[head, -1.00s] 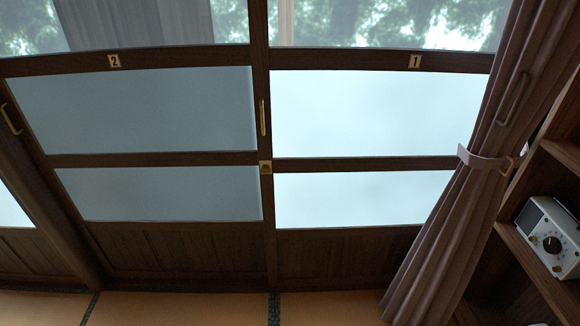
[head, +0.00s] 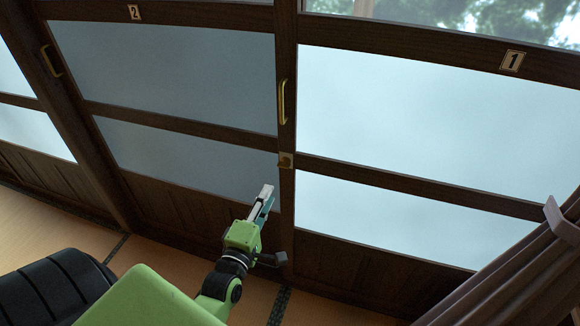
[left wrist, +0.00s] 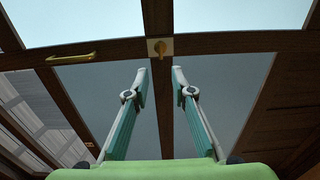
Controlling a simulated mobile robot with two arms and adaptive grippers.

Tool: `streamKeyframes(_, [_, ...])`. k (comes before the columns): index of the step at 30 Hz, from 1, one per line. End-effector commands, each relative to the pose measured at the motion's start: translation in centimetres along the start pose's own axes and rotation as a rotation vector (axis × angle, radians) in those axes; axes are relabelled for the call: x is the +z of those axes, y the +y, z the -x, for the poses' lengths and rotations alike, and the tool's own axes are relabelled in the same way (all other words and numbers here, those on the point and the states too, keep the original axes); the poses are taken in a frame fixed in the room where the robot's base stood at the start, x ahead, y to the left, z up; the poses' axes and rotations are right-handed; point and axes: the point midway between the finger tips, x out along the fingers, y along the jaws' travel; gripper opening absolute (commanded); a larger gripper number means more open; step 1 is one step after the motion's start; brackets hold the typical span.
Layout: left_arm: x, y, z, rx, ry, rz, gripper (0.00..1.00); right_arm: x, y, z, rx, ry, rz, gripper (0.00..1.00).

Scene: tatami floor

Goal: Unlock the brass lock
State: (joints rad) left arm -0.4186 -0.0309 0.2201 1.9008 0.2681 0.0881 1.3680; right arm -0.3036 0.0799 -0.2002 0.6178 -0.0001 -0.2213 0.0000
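The brass lock (head: 286,160) is a small plate with a knob on the dark middle post between the sliding doors. In the left wrist view the brass lock (left wrist: 160,48) shows a square plate with a turn piece, ahead of the fingers. My left gripper (head: 266,196) is just below and left of the lock in the head view, apart from it. In the left wrist view my left gripper (left wrist: 161,78) is open and empty, its two fingers either side of the post. My right gripper is not in view.
A brass handle (head: 283,102) stands on the post above the lock. Door panels labelled 2 (head: 134,12) and 1 (head: 512,61) flank the post. A brown curtain (head: 520,285) hangs at the lower right. Tatami floor (head: 45,235) lies below.

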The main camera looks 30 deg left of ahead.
Motion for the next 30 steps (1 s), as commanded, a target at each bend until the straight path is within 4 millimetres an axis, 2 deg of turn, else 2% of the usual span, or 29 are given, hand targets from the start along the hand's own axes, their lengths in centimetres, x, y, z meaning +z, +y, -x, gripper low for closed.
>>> streamKeyframes(5, [0.1, 0.2, -3.7, 0.003, -0.001, -0.001, 0.23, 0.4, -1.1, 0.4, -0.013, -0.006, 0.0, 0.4])
streamKeyframes(15, [0.1, 0.1, -9.9, 0.001, -0.001, -0.003, 0.23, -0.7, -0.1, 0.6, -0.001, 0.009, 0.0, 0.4])
streamKeyframes(21, [0.1, 0.0, -11.7, 0.0, -0.001, -0.004, 0.23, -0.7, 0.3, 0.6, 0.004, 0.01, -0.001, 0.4])
streamKeyframes(30, [0.1, 0.0, -12.1, -0.001, -0.001, -0.004, 0.23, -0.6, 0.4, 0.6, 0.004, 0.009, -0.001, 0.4])
